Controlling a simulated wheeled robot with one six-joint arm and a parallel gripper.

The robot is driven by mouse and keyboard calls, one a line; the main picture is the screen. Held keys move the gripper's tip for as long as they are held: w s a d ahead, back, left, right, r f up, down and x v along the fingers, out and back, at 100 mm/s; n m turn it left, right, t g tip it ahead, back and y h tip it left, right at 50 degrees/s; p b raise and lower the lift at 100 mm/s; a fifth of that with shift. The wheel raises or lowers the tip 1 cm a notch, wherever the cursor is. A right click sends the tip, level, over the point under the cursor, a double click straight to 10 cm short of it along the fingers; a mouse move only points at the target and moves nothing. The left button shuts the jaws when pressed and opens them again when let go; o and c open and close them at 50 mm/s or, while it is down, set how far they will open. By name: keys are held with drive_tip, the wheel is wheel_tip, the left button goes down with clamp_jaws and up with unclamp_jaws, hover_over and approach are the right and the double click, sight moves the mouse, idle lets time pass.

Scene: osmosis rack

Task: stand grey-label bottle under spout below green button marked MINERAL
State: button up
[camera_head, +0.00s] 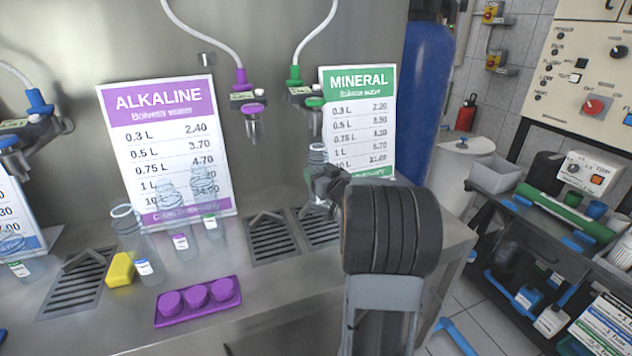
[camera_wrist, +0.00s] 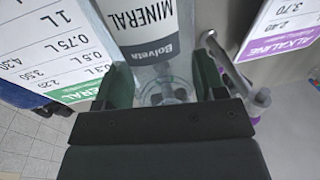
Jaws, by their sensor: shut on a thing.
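My gripper (camera_head: 322,182) is shut on a clear bottle (camera_head: 318,153), which looks upright at the right-hand tap. In the wrist view the dark green fingers (camera_wrist: 160,85) close on both sides of it. Its pale grey label (camera_wrist: 142,25) reads MINERAL, with a black band. The green button (camera_head: 315,102) is above the bottle in the head view, on the tap beside the green MINERAL sign (camera_head: 360,120). The spout (camera_head: 316,116) is just above the bottle's mouth, with a small gap. My gripper hides the bottle's lower part, so I cannot tell whether its base touches the drain grate (camera_head: 318,232).
A purple button (camera_head: 252,108) and the ALKALINE sign (camera_head: 168,150) are to the left. Several bottles (camera_head: 147,268), a yellow block (camera_head: 120,270) and a purple tray of caps (camera_head: 230,292) stand on the steel counter. A blue tank (camera_head: 425,90) is behind right.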

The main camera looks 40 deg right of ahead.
drive_tip(key=shift+w, duration=0.95)
wheel_tip(320, 180, down, 3)
drive_tip(key=shift+d+f+b, duration=0.1)
drive_tip(key=shift+f+b, duration=0.1)
drive_tip(key=shift+b, duration=0.1)
drive_tip(key=o, duration=0.9)
drive_tip(key=shift+s, duration=0.15)
